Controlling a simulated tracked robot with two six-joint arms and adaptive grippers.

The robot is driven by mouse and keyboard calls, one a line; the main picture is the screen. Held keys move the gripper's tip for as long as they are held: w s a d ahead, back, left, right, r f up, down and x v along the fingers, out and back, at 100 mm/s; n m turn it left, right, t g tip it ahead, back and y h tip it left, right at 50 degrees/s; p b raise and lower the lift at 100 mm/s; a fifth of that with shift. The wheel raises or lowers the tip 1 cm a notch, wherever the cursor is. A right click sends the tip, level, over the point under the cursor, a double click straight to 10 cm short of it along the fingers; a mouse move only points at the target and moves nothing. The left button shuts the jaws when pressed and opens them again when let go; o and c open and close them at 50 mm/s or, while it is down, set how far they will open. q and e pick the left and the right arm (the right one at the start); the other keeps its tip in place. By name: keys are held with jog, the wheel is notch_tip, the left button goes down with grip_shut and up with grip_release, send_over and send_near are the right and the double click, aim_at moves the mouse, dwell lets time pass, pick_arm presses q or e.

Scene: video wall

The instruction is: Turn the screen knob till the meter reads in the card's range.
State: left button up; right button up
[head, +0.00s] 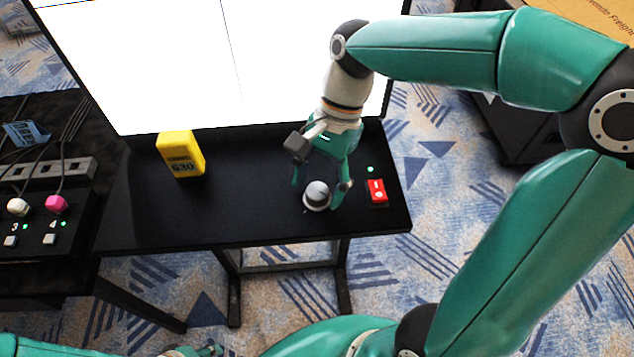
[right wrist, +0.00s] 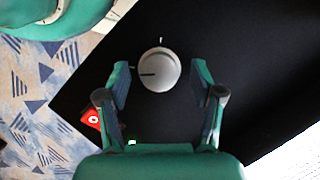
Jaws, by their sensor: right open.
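The grey screen knob (head: 317,195) stands on the black shelf below the big screen. In the right wrist view the knob (right wrist: 158,70) shows a dark pointer line toward the left and a white tick above it on the shelf. My right gripper (head: 319,185) is open, with one finger on each side of the knob and dark gaps between. The yellow meter (head: 180,154) stands upright on the shelf and seems to read 630. I cannot make out a card with a range. A bit of my left gripper (head: 200,350) shows at the bottom edge.
The red switch (head: 377,191) is right of the knob, with a green light above it. The lit blank screen (head: 220,60) rises behind the shelf. At left, a black panel has a white knob (head: 17,206) and a pink knob (head: 56,204). The shelf's front middle is clear.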

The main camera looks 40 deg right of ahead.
jog(key=c, duration=1.1)
jog(key=shift+a, duration=0.15)
